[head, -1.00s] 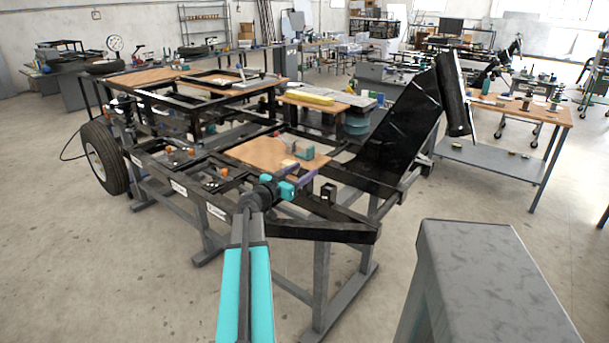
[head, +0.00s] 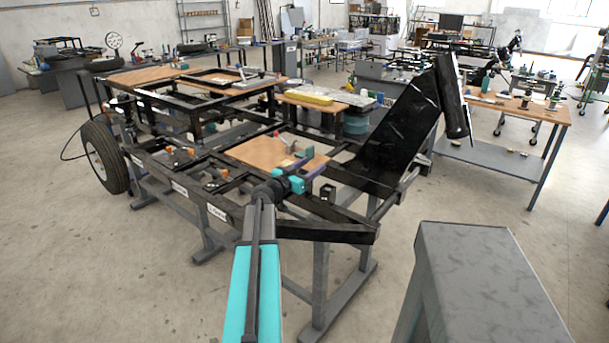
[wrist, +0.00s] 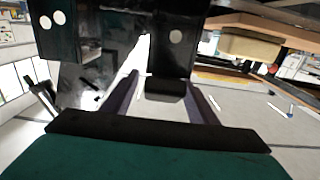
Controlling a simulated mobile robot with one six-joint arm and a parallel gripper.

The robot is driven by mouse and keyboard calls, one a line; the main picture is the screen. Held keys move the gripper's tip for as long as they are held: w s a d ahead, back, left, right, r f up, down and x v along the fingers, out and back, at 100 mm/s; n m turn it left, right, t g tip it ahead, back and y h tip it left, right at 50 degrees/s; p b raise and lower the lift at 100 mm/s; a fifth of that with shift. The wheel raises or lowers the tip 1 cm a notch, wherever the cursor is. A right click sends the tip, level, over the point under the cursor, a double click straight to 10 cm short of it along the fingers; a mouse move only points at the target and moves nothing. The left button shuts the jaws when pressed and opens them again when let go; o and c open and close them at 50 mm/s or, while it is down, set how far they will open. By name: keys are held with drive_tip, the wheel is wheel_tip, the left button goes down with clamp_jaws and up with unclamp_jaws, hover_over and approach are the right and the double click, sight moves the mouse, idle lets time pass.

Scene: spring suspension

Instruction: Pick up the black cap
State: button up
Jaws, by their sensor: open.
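My gripper (head: 312,169) is open above the near part of the black frame, with its two purple fingers spread apart. In the wrist view my gripper (wrist: 163,80) has a small black block with rounded edges, which looks like the black cap (wrist: 165,88), in line between the fingers. Neither finger visibly touches it. It appears at the end of a dark upright piece; whether it is fixed there I cannot tell. In the head view a small dark block beside the gripper may be the cap (head: 328,192).
A wooden board (head: 258,151) lies on the frame beside my gripper. A tall black panel (head: 398,125) slants up at the right of the frame. A wooden-topped workbench (head: 520,106) stands farther right.

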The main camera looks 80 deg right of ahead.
idle(0.6)
drive_tip(key=c, duration=1.2)
drive_tip(key=shift+c, duration=0.2)
drive_tip(key=shift+r, duration=0.15)
drive_tip(key=a+r+b, duration=0.2)
drive_tip(key=a+b, duration=0.1)
drive_tip(key=a, duration=0.3)
drive_tip(key=s+a+r+b, duration=0.1)
drive_tip(key=a+r+b, duration=0.1)
drive_tip(key=a, duration=0.5)
drive_tip(key=shift+s+a+b, duration=0.2)
drive_tip(key=shift+s+b, duration=0.1)
drive_tip(key=shift+b, duration=0.35)
drive_tip(key=a+b, duration=0.1)
drive_tip(key=b, duration=0.5)
drive_tip(key=shift+s+a+r, duration=0.1)
drive_tip(key=shift+a, duration=0.05)
drive_tip(key=shift+a+r+b, duration=0.25)
drive_tip(key=shift+a+b, duration=0.3)
drive_tip(key=shift+b, duration=1)
